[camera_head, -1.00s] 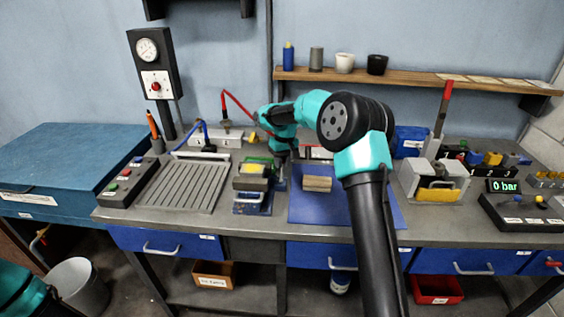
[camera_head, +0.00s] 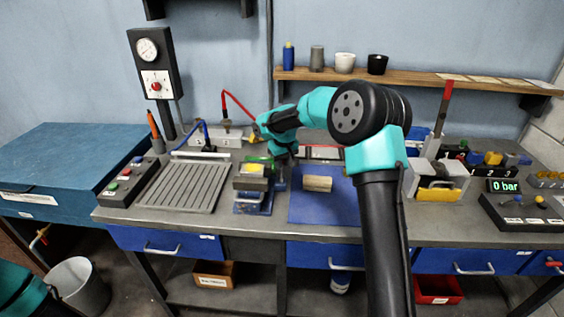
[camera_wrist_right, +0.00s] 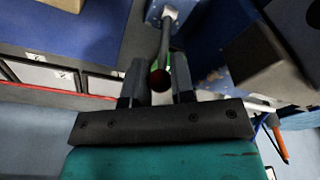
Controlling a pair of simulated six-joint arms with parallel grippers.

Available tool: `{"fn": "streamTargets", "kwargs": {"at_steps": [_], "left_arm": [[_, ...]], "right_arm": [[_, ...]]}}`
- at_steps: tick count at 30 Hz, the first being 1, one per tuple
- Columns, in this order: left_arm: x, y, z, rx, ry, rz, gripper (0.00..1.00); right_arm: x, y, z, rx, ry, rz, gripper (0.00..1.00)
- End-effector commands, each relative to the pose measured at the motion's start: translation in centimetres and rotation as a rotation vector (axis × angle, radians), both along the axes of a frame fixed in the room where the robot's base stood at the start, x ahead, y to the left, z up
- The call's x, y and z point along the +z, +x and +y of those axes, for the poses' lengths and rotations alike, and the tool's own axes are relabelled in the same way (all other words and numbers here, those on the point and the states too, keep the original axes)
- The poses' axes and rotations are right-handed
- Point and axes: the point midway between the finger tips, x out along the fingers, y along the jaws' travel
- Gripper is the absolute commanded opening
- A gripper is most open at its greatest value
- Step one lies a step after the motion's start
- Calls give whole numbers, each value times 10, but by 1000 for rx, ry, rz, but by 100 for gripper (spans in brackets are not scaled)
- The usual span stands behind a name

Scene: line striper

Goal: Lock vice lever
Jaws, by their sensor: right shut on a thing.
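The vice (camera_head: 251,186) has a blue base and a yellow block on top. It stands on the bench left of the blue mat. My right gripper (camera_head: 281,172) points down just beside its right side, its fingers small and partly hidden in the head view. In the right wrist view my right gripper (camera_wrist_right: 161,82) is shut on the lever (camera_wrist_right: 165,42), a dark rod with a dark red round end between the fingers. The rod runs up to a grey-blue block. My left gripper is out of view; only part of my left arm shows at bottom left.
A wooden block (camera_head: 318,184) lies on the blue mat (camera_head: 335,211) right of the gripper. A ribbed tray (camera_head: 184,187) is left of the vice. A fixture with a yellow front (camera_head: 438,190) and a red-tipped upright lever stands farther right.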

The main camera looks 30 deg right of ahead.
Motion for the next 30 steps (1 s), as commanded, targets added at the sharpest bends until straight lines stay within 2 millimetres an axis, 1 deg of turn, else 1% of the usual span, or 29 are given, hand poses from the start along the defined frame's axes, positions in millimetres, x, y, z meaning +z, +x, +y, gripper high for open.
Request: {"fn": "streamTargets", "kwargs": {"at_steps": [12, 24, 25, 27, 28, 30], "left_arm": [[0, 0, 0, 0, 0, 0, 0], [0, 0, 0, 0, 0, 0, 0], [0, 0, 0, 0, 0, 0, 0], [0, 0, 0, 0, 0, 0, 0], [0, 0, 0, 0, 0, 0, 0], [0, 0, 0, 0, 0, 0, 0]], "right_arm": [[4, -11, 5, 3, -93, -155, 0], [5, -12, 7, 2, -100, -173, 0], [5, -12, 7, 2, -100, -173, 24], [5, -12, 7, 2, -100, -172, 30], [4, -12, 7, 2, -100, -172, 32], [4, -12, 8, 3, -100, -172, 32]]}}
